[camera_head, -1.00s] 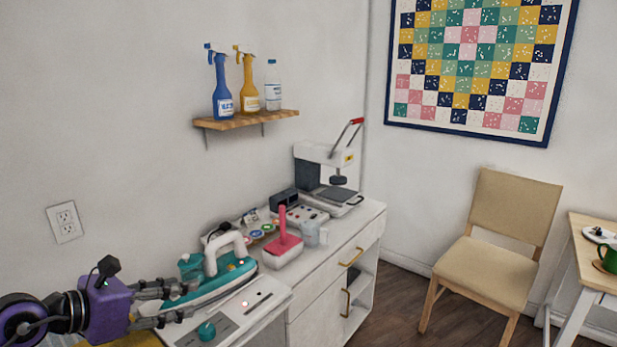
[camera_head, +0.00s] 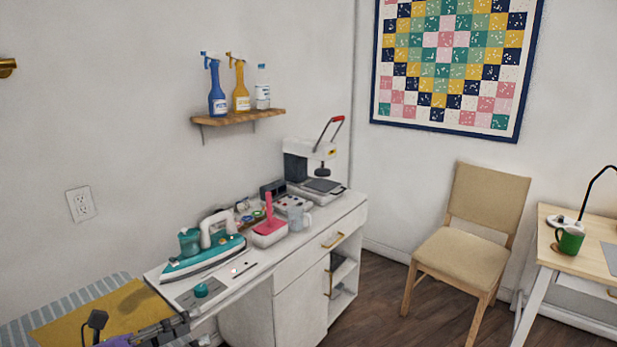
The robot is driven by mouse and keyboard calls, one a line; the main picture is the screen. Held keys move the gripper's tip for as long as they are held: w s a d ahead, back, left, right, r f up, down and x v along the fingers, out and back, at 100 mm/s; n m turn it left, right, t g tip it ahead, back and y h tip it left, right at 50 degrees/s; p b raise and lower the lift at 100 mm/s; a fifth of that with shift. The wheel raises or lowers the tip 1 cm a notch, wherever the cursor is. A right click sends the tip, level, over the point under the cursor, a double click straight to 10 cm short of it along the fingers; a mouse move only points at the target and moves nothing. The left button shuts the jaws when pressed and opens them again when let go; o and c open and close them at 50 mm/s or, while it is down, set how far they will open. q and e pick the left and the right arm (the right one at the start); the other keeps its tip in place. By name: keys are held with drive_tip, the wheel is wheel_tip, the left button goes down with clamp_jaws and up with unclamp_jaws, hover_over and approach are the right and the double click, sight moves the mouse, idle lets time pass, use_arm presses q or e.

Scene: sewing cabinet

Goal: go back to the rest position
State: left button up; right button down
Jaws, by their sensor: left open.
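My left gripper (camera_head: 172,333) shows at the bottom left edge of the head view, cut off by the frame. Its dark fingers are apart and nothing shows between them. It is over the front right part of a yellow cloth (camera_head: 98,312), below and in front of the teal iron (camera_head: 203,256). The gripper is clear of the iron, which rests on the white cabinet top. My right gripper is out of view.
The white cabinet (camera_head: 300,278) carries a pink-handled tub (camera_head: 268,232), a clear cup (camera_head: 299,217) and a press (camera_head: 314,170). A shelf (camera_head: 238,117) holds spray bottles. A chair (camera_head: 467,250) and a desk (camera_head: 560,257) with a green mug (camera_head: 570,240) stand right.

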use_arm(q)
drive_tip(key=s+a+f+n+t+y+p, duration=0.15)
drive_tip(key=s+f+n+y, duration=0.35)
drive_tip(key=s+f+n, duration=0.6)
drive_tip(key=s+a+f+n+t+y+p, duration=0.15)
drive_tip(key=s+f+n+y, duration=0.45)
drive_tip(key=n, duration=0.8)
drive_tip(key=s+d+f+n+g, duration=0.3)
drive_tip(key=s+f+n, duration=0.2)
drive_tip(key=s+f, duration=0.1)
drive_tip(key=s+d+f+n+g+h, duration=0.1)
drive_tip(key=s+d+f+n+g, duration=0.2)
drive_tip(key=s+f+n, duration=0.3)
drive_tip(key=s+d+f, duration=0.1)
drive_tip(key=s, duration=0.2)
drive_tip(key=shift+s+g+p, duration=0.3)
drive_tip(key=shift+p, duration=0.1)
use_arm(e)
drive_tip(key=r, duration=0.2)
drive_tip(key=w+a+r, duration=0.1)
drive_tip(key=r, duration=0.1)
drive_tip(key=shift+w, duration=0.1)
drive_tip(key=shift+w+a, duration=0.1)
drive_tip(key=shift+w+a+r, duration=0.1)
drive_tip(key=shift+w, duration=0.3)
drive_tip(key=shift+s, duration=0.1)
